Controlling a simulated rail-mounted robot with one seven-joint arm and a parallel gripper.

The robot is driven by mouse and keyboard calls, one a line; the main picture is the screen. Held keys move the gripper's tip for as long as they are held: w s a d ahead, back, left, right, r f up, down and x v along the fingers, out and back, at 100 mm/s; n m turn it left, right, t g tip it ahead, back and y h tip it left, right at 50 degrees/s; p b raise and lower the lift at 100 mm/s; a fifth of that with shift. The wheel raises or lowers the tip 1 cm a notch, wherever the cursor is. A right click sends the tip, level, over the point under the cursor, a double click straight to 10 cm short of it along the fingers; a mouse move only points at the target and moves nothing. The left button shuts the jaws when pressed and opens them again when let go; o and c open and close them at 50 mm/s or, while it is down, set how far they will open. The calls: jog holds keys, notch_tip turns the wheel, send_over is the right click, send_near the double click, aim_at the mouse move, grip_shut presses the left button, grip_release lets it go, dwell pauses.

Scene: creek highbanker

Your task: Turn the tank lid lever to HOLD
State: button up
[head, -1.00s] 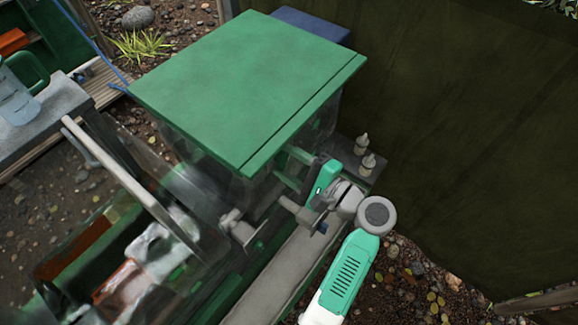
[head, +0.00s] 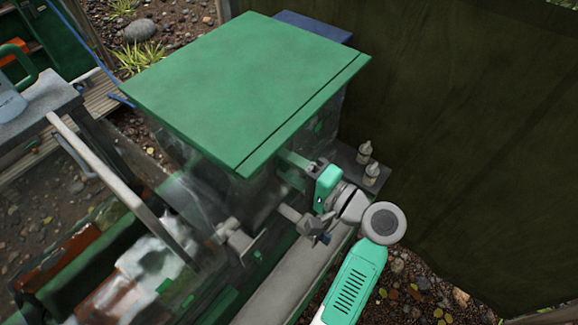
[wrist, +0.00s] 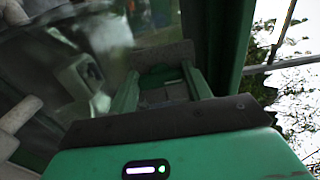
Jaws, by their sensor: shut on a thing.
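The tank is a clear-walled box under a large flat green lid (head: 245,85), which lies closed in the head view. My gripper (head: 292,166) reaches in from the right, just below the lid's near right edge. In the wrist view the two green fingers of my gripper (wrist: 162,88) are a little apart, with a small pale grey part between them. I take this part to be the tank lid lever (wrist: 165,95). The fingers are shut on it. Most of the lever, and any HOLD mark, is hidden or too dark to read.
Grey fittings (head: 234,240) stick out below the lid on the tank's front. Two small bottles (head: 371,174) stand on a ledge right of my gripper. A dark wall (head: 460,130) closes off the right side. A sloping clear-sided trough (head: 130,270) lies at lower left.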

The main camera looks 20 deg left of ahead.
jog(key=shift+r, duration=0.1)
jog(key=o, duration=1)
jog(key=shift+d, duration=0.1)
jog(key=v, duration=0.7)
jog(key=shift+s+d, duration=0.15)
jog(key=shift+d, duration=0.2)
jog(key=p+v, duration=0.1)
jog(key=v, duration=1.1)
